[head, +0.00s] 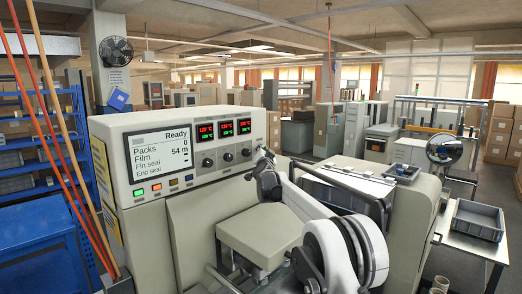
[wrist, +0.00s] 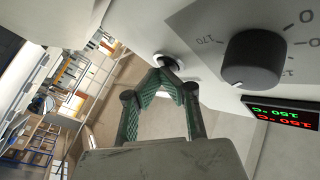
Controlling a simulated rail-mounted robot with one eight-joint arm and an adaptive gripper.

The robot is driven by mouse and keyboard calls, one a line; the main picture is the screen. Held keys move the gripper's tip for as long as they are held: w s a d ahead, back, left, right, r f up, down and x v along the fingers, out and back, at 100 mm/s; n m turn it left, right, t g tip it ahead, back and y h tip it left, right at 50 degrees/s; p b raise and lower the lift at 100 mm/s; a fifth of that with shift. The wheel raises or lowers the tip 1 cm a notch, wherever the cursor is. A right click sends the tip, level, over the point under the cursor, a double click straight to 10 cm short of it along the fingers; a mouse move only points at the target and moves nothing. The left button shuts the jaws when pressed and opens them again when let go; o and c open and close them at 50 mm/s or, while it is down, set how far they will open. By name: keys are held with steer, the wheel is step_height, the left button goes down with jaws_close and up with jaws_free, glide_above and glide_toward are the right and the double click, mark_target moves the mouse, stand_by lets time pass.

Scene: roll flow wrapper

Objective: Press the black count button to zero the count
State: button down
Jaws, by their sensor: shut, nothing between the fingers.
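The wrapper's control panel (head: 190,150) shows a screen (head: 160,155) reading "Ready", with Packs at 0 and Film at 54 m. In the wrist view a small dark round button (wrist: 165,60) with a pale rim sits on the panel face, partly hidden by my fingertips. My gripper (wrist: 170,68) is shut and empty, its green fingertips together at the button. I cannot tell whether they press on it or only sit close. In the head view my gripper (head: 263,155) is at the panel's right end, and the button is hidden there.
A black knob (wrist: 252,58) and a red-and-green temperature display (wrist: 281,114) are right of the fingertips. Coloured push buttons (head: 157,187) line the panel's lower left. A grey tray (head: 478,219) stands on a side table at the right.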

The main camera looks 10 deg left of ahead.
stand_by(0.4)
steer(key=shift+s+d+b, duration=0.45)
steer(key=shift+d+b, duration=0.15)
steer(key=shift+d, duration=0.05)
steer(key=shift+d, duration=0.1)
steer(key=s+d+b, duration=0.1)
steer(key=d, duration=0.1)
steer(key=s+d+b, duration=0.1)
steer(key=s+d, duration=0.1)
stand_by(0.4)
stand_by(0.5)
